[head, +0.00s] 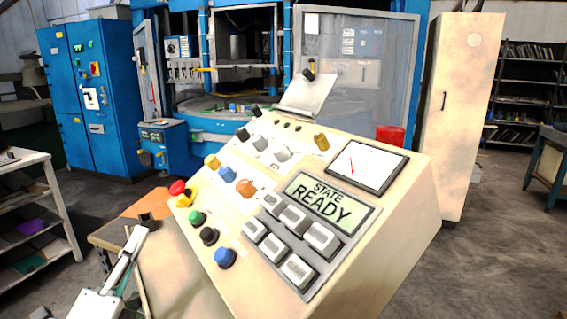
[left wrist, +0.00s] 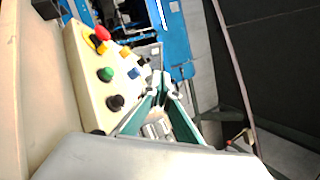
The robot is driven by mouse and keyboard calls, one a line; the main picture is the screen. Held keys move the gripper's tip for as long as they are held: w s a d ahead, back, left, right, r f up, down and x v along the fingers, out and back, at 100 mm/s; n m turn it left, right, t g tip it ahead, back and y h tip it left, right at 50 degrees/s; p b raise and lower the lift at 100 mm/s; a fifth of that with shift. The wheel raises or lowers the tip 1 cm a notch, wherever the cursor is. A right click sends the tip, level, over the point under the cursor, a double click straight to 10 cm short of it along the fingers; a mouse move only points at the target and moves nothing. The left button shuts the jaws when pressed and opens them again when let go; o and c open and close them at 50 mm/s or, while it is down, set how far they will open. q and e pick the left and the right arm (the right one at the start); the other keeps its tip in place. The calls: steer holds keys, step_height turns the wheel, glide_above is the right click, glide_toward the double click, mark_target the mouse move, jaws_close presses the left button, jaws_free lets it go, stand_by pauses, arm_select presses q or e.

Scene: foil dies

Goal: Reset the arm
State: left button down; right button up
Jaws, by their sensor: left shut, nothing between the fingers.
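A beige sloped control console (head: 400,230) fills the middle of the head view. Its screen (head: 327,207) reads "STATE READY". Grey square keys (head: 285,240) sit below the screen. A red mushroom button (head: 178,188) on a yellow base is at the console's left edge, with green (head: 196,218), black (head: 208,236) and blue (head: 225,257) round buttons below it. My left gripper (head: 142,229) is shut and empty, left of the console and apart from the buttons. In the left wrist view its teal fingers (left wrist: 159,82) meet at the tips beside the console (left wrist: 85,75). My right gripper is out of view.
A large blue machine (head: 210,130) and a blue cabinet (head: 95,95) stand behind. A white shelf (head: 40,215) is at the left. Bare floor (head: 490,240) lies to the right.

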arm_select(q)
steer(key=s+a+f+n+g+y, duration=0.2)
steer(key=a+f+n+g+y, duration=0.15)
steer(key=f, duration=0.35)
steer(key=s+a+f+n+g+y, duration=0.2)
steer(key=s+a+f+n, duration=0.1)
steer(key=f+n, duration=0.3)
steer(key=s+a+f+n+g+y, duration=0.2)
steer(key=a+f+n+g+y, duration=0.1)
steer(key=f, duration=0.5)
steer(key=s+f+n+g+h, duration=0.1)
steer(key=s+f+n+g, duration=0.3)
steer(key=s+f+g, duration=0.75)
steer(key=s+d+f+n+t+h+p, duration=0.1)
steer(key=d+f+n+t+h+p, duration=0.2)
steer(key=d+f+t+h, duration=0.4)
steer(key=d+f+t, duration=0.1)
steer(key=d+f, duration=0.4)
steer(key=d, duration=0.4)
steer(key=shift+s+d+f, duration=0.15)
steer(key=shift+d, duration=0.05)
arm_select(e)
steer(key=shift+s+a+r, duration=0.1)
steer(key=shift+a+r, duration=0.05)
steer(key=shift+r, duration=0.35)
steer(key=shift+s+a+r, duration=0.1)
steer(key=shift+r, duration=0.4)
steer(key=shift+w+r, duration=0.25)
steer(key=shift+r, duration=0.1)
